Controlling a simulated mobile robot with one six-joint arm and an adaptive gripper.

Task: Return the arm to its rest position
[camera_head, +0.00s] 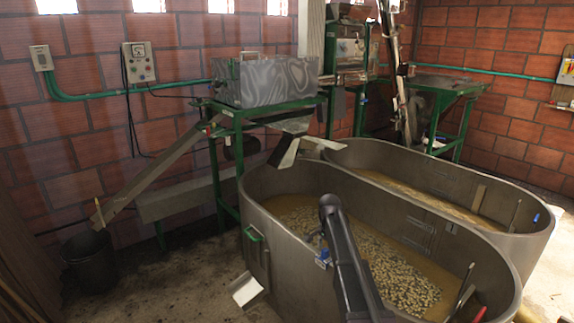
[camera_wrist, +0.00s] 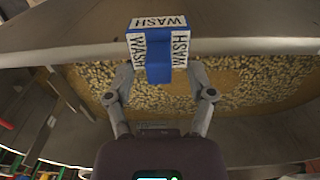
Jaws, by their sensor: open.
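My gripper (camera_wrist: 161,78) is open in the wrist view, with one finger on each side of a blue and white block marked WASH (camera_wrist: 159,66). I see a gap between the fingers and the block. The block sits at the rim of the front tank (camera_wrist: 60,40). In the head view my dark arm reaches up from the bottom over the front tank (camera_head: 262,232), and a small blue piece (camera_head: 322,258) shows just left of it. My gripper is mostly hidden there behind my arm.
The front tank holds pale beans (camera_head: 400,280) in brownish water. A second tank (camera_head: 440,170) stands behind it. A green-framed machine (camera_head: 265,80), a sloping chute (camera_head: 150,180) and a dark bucket (camera_head: 90,262) are at left. Handles lean on the front tank's right end.

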